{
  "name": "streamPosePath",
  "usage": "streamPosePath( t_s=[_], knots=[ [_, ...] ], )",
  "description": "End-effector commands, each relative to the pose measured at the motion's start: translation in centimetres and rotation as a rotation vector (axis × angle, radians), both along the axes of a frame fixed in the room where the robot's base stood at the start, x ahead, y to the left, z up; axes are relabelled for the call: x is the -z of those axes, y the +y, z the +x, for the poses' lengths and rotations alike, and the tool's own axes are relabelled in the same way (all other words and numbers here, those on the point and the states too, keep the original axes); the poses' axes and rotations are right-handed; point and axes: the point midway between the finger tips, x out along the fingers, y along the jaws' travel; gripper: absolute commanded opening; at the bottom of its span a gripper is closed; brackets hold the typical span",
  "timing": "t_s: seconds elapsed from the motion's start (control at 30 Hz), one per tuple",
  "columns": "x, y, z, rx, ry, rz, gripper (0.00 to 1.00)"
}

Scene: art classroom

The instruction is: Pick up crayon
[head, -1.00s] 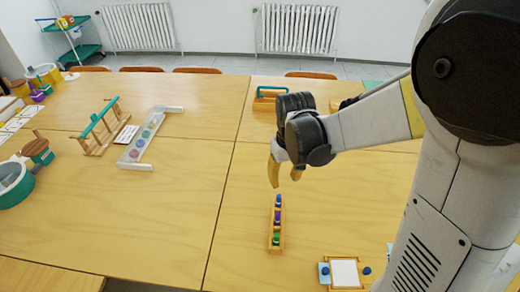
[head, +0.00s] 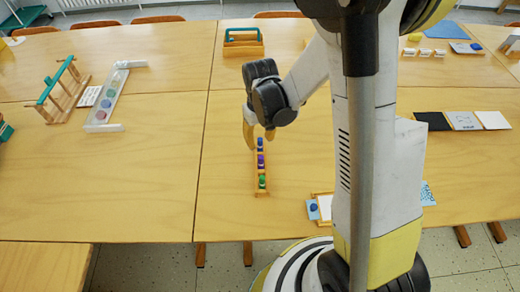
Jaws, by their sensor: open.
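A narrow wooden rack (head: 256,187) stands on the table, holding small coloured pieces in a row: blue (head: 260,143) at the far end, purple (head: 261,162) in the middle and green (head: 262,181) at the near end. Which piece is the crayon I cannot tell; they are too small. My gripper (head: 260,143) is open, its yellow fingers pointing down at the far end of the rack. The blue piece shows between or just behind the fingertips. Whether they touch it I cannot tell. Nothing is seen held.
A wooden box with a teal handle (head: 243,48) stands behind. A tray of coloured discs (head: 106,100) and a wooden frame with a teal bar (head: 60,85) are left. Cards (head: 464,121) lie right. A small board with a blue knob (head: 314,208) is near the front edge. Table left of the rack is clear.

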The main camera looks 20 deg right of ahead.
Motion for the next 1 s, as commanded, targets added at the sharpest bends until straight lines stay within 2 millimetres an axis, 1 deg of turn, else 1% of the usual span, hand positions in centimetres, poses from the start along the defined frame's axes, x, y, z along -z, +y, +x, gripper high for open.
streamPosePath(
  t_s=[0.03, 0.27, 0.3, 0.4, 0.8, 0.93, 1.0],
  knots=[
    [0.7, 0.0, 0.0, 0.0, 0.0, 0.0, 0.4],
    [0.6, 0.0, 0.0, 0.0, 0.0, 0.0, 0.39],
    [0.6, 0.0, 0.0, 0.0, 0.0, 0.0, 0.27],
    [0.6, 0.0, 0.0, 0.0, 0.0, 0.0, 0.0],
    [0.5, 0.0, 0.0, 0.0, 0.0, 0.0, 0.0],
    [-0.3, 0.0, 0.0, 0.0, 0.0, 0.0, 0.0],
    [-1.1, 0.0, 0.0, 0.0, 0.0, 0.0, 0.0]
  ],
)
